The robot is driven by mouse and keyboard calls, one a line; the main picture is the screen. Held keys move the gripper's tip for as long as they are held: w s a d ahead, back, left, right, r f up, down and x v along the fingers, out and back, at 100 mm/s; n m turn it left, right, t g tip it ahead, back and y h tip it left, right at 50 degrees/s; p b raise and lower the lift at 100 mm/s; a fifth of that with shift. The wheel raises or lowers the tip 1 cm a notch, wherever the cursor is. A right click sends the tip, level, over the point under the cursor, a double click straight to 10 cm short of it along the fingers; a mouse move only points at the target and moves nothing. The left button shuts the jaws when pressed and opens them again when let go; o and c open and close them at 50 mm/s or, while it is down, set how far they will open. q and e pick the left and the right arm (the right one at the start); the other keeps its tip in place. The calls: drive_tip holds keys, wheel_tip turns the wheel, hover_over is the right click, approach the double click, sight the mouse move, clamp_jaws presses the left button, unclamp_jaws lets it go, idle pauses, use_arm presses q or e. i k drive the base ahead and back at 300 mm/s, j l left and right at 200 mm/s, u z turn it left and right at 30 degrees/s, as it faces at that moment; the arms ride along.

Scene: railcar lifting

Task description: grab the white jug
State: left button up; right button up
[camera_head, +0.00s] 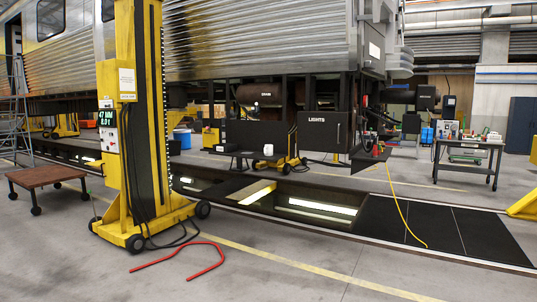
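I cannot make out the white jug for certain. A small white object (268,150) shows by the dark boxes under the railcar, but it is too small to tell what it is. Small white and coloured items (449,130) stand on a dark wheeled workbench (470,143) at the right; their shapes are also too small to tell. Neither of my grippers is in view.
A yellow lifting column (140,110) on wheels stands at the left front, beside a brown wheeled platform (48,175). A pit (300,206) runs under the railcar (260,40). The front floor is otherwise mostly clear.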

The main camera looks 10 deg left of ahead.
sight(268, 149)
drive_tip(key=i+u, duration=0.35)
drive_tip(key=i, duration=3.45)
drive_tip(key=j+u, duration=0.05)
drive_tip(key=j, duration=0.1)
